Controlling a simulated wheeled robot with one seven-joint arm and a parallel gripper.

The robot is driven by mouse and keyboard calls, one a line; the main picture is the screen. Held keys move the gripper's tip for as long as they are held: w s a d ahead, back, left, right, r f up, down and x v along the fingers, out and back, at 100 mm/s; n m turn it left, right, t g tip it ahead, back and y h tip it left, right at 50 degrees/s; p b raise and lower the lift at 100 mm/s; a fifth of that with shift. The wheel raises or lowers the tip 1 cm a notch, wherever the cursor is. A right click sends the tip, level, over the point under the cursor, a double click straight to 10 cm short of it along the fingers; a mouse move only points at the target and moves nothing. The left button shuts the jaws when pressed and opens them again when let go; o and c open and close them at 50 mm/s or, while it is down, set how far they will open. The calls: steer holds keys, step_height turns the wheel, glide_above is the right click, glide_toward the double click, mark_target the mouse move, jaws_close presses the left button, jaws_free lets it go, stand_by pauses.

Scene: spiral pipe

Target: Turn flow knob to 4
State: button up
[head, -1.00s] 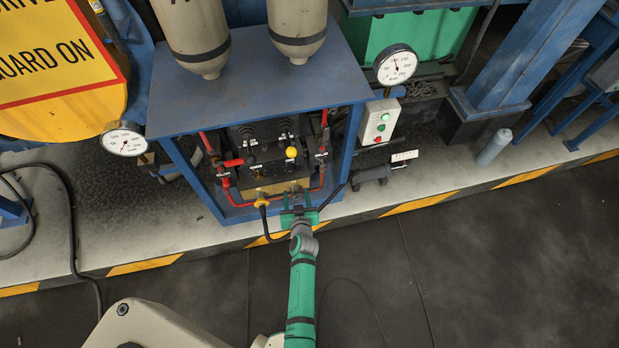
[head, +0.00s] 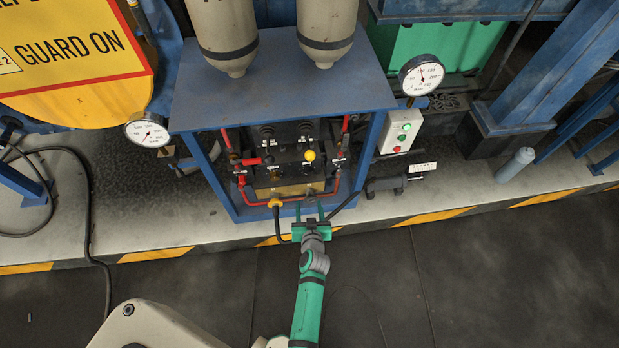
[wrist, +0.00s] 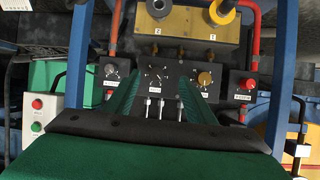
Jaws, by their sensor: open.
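My gripper (head: 310,210) is open and empty in front of the lower middle of the blue cabinet. In the wrist view its two green fingers (wrist: 158,90) spread either side of a small dark dial knob (wrist: 157,74) on a black plate. I cannot tell its depth; no contact shows. Another dial knob (wrist: 112,70) sits left of it, and a gold knob (wrist: 204,78) and red knob (wrist: 247,83) sit right. Labels and numbers are too small to read, so I cannot tell which is the flow knob. In the head view a yellow knob (head: 309,155) shows on the panel.
The blue cabinet (head: 285,85) frames the panel, with red pipes (head: 337,180) at the sides. A brass block (wrist: 185,32) with hose fittings is beside the knobs. A button box (head: 402,130) and a gauge (head: 422,75) stand right. The dark floor in front is clear.

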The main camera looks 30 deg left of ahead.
steer(key=v, duration=0.6)
steer(key=shift+d+r, duration=0.2)
steer(key=shift+d, duration=0.15)
